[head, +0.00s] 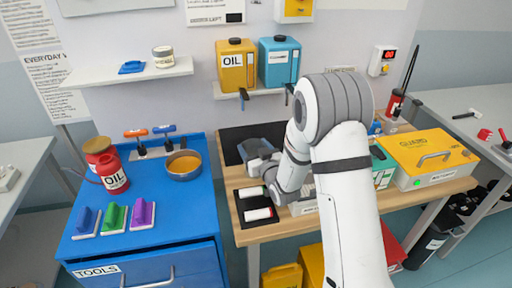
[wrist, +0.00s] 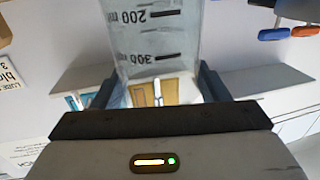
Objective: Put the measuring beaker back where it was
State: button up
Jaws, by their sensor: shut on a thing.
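The measuring beaker (wrist: 160,35) is see-through, with black marks for 200 and 300 ml. In the wrist view it stands between the two fingers of my gripper (wrist: 157,88), which are shut on its sides. Its lettering and the room both appear upside down there, so it looks roughly upright. In the head view a blue-grey shape (head: 258,146), seemingly the beaker, is at my gripper (head: 262,164), over the back left of the wooden bench (head: 245,237). My arm hides part of the bench. I cannot tell whether the beaker's base touches anything.
A black tray (head: 243,222) with white-and-red items lies at the bench front. A yellow case (head: 425,155) is on the right. Yellow (head: 236,66) and blue (head: 279,63) canisters stand on a shelf above. The blue cabinet (head: 185,220) on the left holds a metal bowl (head: 184,166) and red cans (head: 112,174).

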jog(key=shift+f, duration=0.15)
jog(key=o, duration=1.5)
